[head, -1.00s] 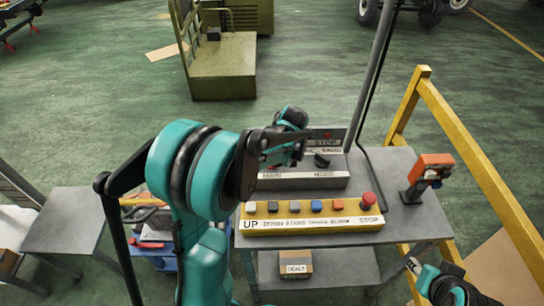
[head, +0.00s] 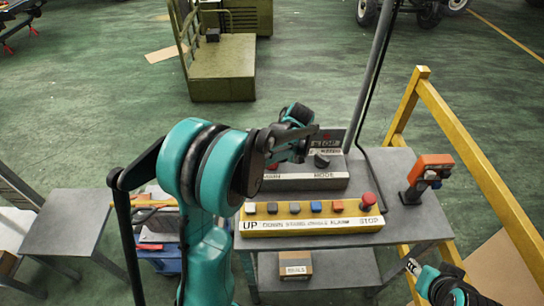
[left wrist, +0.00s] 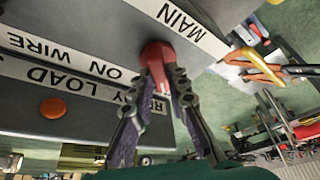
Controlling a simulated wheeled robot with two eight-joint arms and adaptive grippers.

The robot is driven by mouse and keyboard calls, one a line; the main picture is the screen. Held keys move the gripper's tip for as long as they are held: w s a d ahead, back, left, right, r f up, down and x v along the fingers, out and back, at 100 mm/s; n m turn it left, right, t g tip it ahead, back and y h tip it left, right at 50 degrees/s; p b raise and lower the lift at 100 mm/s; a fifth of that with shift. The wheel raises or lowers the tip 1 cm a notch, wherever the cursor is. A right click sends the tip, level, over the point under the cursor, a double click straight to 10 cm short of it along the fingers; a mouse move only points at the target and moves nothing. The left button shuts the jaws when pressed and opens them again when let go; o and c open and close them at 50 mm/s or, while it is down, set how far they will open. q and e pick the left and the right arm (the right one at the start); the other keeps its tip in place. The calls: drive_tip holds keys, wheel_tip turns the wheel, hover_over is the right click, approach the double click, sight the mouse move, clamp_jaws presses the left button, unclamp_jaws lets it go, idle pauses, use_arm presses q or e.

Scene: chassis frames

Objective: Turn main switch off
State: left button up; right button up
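The main switch is a red knob (left wrist: 158,58) beside the MAIN label (left wrist: 182,22) on a dark grey panel (left wrist: 105,25) in the left wrist view. My left gripper (left wrist: 162,80) has its two fingertips close on either side of the knob and appears closed on it. In the head view, my left gripper (head: 291,146) is over the left part of the grey control box (head: 335,183), hiding much of it. A dark MODE knob (head: 321,160) is uncovered at the right. My right gripper (head: 414,267) is at the lower right, away from the panel; its opening is unclear.
A yellow button box (head: 300,227) with several buttons and a red STOP button (head: 368,200) lies in front. An orange device (head: 430,172) stands at the table's right, beside a yellow rail (head: 470,150). A pole (head: 372,75) rises behind.

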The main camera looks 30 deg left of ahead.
use_arm(q)
drive_tip(key=o, duration=0.4)
drive_tip(key=shift+c, duration=0.2)
drive_tip(key=shift+r, duration=0.1)
drive_tip(key=v, duration=1.1)
drive_tip(key=shift+d+r, duration=0.2)
drive_tip(key=shift+r, duration=0.15)
drive_tip(key=s+d+f+m+t+h+b, duration=0.2)
drive_tip(key=s+d+f+m+t+b, duration=0.1)
drive_tip(key=s+m, duration=0.4)
drive_tip(key=s+d+f+m+t+h+b, duration=0.2)
drive_tip(key=s+d+f+m, duration=0.4)
drive_tip(key=s, duration=0.5)
drive_tip(key=shift+d+f+m+t+b, duration=0.3)
drive_tip(key=shift+d+m+t+b, duration=0.3)
drive_tip(key=shift+m, duration=0.6)
